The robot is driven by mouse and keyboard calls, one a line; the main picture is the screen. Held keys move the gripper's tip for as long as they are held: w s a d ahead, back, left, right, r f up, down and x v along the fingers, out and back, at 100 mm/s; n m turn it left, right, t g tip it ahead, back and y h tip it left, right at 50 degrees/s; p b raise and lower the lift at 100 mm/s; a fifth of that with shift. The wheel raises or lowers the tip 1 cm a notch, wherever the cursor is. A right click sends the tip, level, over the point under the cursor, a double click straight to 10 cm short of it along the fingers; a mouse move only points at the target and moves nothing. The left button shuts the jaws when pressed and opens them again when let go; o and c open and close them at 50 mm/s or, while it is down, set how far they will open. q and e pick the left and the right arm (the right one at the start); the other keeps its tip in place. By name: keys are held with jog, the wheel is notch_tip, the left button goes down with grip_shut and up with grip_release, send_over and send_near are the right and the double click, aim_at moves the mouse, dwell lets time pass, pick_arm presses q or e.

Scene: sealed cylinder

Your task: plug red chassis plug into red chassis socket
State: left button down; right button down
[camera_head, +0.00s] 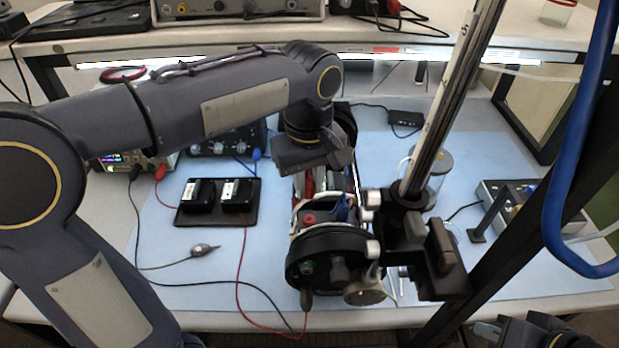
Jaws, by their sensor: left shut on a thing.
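My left gripper (311,168) points down over the sealed cylinder's open chassis, its wrist hiding much of what is behind. It is shut on the red chassis plug (309,186), of which only a narrow red strip shows below the jaws. The red chassis socket (309,218) is a red ring on the chassis, just below and nearer than the plug. The plug looks apart from the socket, though the depth between them is hard to judge. Part of my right gripper (528,334) shows at the bottom right edge; its fingers are not clear.
The cylinder's black round end cap (327,256) faces the front, with cables attached. A metal pole with a black clamp (420,245) stands close on its right. A black board with two modules (217,222) lies left. Loose red and black leads cross the blue mat (195,285).

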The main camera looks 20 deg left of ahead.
aim_at(309, 219)
pick_arm(q)
jog(key=shift+f, duration=0.1)
notch_tip(309, 219, down, 6)
jog(key=b, duration=0.5)
jog(key=shift+r+p, duration=0.2)
jog(key=shift+p, duration=0.1)
dwell(2.1)
jog(key=shift+f+b, duration=0.5)
jog(key=shift+f, duration=0.15)
dwell(0.4)
jog(key=c, duration=1.2)
grip_release()
jog(key=shift+r, duration=0.1)
